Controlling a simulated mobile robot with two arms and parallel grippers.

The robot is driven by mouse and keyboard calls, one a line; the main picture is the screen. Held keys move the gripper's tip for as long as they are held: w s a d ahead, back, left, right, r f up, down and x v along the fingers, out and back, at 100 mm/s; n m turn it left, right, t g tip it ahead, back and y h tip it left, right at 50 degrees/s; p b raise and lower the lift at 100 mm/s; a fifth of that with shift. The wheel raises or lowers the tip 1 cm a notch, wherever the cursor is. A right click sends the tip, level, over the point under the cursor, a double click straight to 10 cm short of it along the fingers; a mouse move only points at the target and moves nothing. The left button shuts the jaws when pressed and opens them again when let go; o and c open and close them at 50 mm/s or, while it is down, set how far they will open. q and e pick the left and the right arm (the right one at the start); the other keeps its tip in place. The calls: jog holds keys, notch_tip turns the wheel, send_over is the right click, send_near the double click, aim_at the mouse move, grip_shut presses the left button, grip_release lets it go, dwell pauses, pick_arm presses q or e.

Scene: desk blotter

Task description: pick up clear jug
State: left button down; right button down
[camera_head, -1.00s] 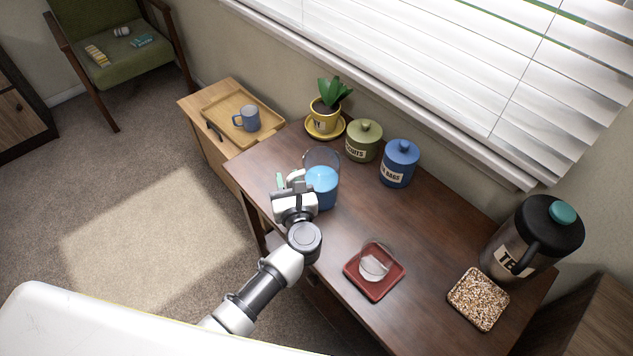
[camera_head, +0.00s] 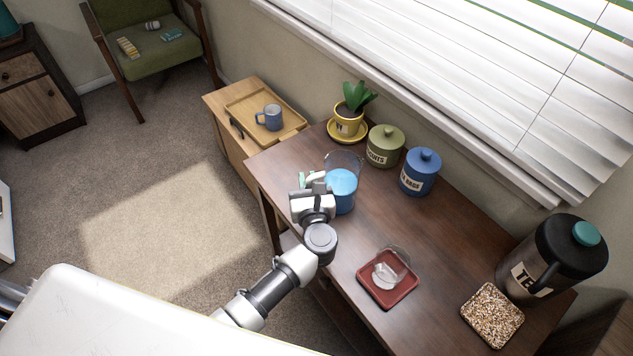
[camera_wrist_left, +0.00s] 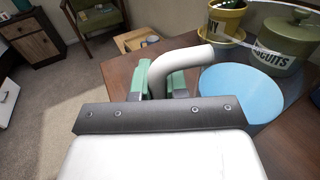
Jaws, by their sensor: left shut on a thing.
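In the left wrist view, the pale curved handle (camera_wrist_left: 182,58) passes between the green-tipped fingers of the gripper (camera_wrist_left: 160,84). The blue liquid in the jug (camera_wrist_left: 243,92) shows to the right of them. The gripper's body hides part of the jug. My right gripper is not in view.
Behind the jug are a potted plant (camera_head: 348,122), a green canister (camera_head: 385,148) and a blue canister (camera_head: 420,174). A clear cup on a red tray (camera_head: 374,290), a grainy square mat (camera_head: 491,317) and a large dark urn (camera_head: 555,262) are to the right. A low cabinet carries a mug (camera_head: 271,117).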

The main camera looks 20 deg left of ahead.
pick_arm(q)
jog(key=shift+r, duration=0.25)
